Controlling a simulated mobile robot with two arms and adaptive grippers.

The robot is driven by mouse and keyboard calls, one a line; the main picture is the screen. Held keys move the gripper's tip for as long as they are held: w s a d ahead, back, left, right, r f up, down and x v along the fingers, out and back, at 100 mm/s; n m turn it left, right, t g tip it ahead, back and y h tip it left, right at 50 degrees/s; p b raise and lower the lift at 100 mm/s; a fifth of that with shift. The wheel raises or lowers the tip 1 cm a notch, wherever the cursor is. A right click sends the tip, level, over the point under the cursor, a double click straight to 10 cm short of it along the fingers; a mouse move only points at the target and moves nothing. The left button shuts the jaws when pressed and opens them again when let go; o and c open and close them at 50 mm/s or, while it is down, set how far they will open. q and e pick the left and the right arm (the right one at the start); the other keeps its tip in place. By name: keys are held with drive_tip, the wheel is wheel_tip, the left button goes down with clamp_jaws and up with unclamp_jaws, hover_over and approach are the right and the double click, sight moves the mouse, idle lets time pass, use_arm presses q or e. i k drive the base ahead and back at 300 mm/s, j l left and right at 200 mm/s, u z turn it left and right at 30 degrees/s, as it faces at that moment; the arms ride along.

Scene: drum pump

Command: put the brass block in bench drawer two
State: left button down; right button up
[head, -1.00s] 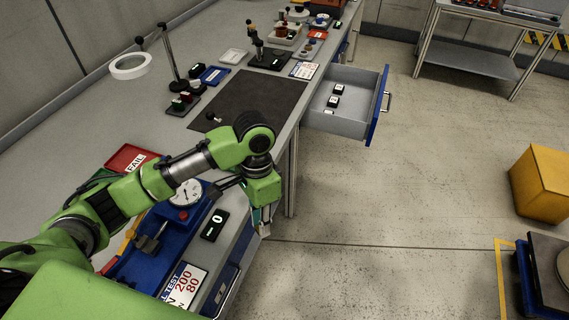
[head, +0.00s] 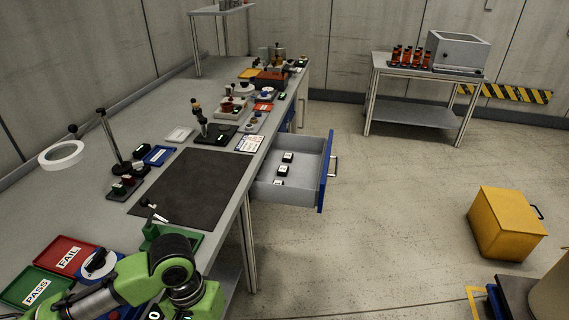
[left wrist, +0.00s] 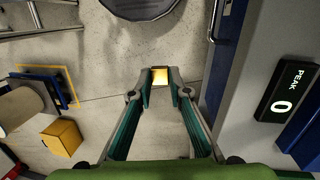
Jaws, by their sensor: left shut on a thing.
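The brass block (left wrist: 160,76) is a small shiny yellow piece in the left wrist view. My left gripper (left wrist: 160,80) is shut on it, one finger on each side, above the floor beside the bench. In the head view my left arm shows at the bottom edge, and its fingers and the block are out of frame. A bench drawer (head: 326,172) with a blue front stands pulled open at the bench's right side, farther off than my arm. Small dark blocks with white tops (head: 287,157) lie in it. I cannot read a drawer number. My right gripper is not in view.
A dark mat (head: 190,187) lies on the bench beside the drawer. A red FAIL tray (head: 68,256) and a green PASS tray (head: 35,288) lie at near left. A yellow box (head: 507,224) stands on the floor at right. The floor right of the drawer is clear.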

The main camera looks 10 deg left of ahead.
sight(305, 179)
drive_tip(key=i+l, duration=0.15)
drive_tip(key=i, duration=0.45)
drive_tip(key=i+l, duration=0.15)
drive_tip(key=i, duration=0.45)
drive_tip(key=i+l, duration=0.15)
drive_tip(key=i, duration=0.45)
drive_tip(key=z, duration=0.05)
